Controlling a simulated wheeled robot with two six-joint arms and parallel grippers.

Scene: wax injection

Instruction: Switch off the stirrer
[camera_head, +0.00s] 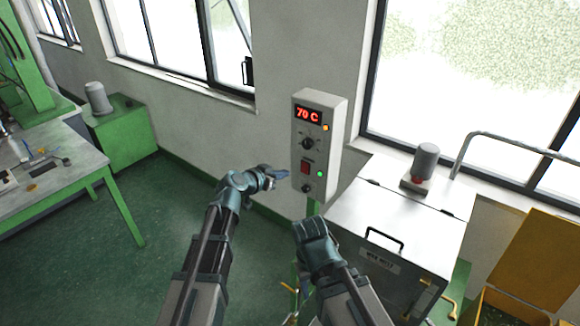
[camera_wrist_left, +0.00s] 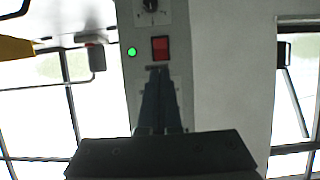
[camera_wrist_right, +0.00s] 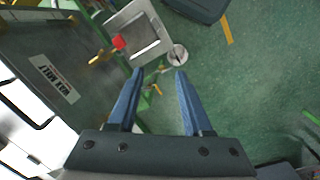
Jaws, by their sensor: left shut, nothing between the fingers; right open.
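The grey control box (camera_head: 334,140) on the wall has a lit 70 C display (camera_head: 308,114), a dial (camera_head: 307,143), a red switch (camera_head: 305,168), a glowing green light (camera_head: 320,174) and a lower knob (camera_head: 306,188). My left gripper (camera_head: 286,174) is shut and empty, its tips close to the box front beside the red switch. In the left wrist view, upside down, the tips (camera_wrist_left: 158,72) lie just short of the red switch (camera_wrist_left: 160,48); contact is unclear. The green light (camera_wrist_left: 131,52) glows there too. My right gripper (camera_wrist_right: 158,72) is open and empty, low before the tank.
A white lidded tank (camera_head: 395,215) labelled wax melt stands right of the box, with a motor (camera_head: 425,165) on top. A green-framed bench (camera_head: 60,175) stands left. The green floor between is free.

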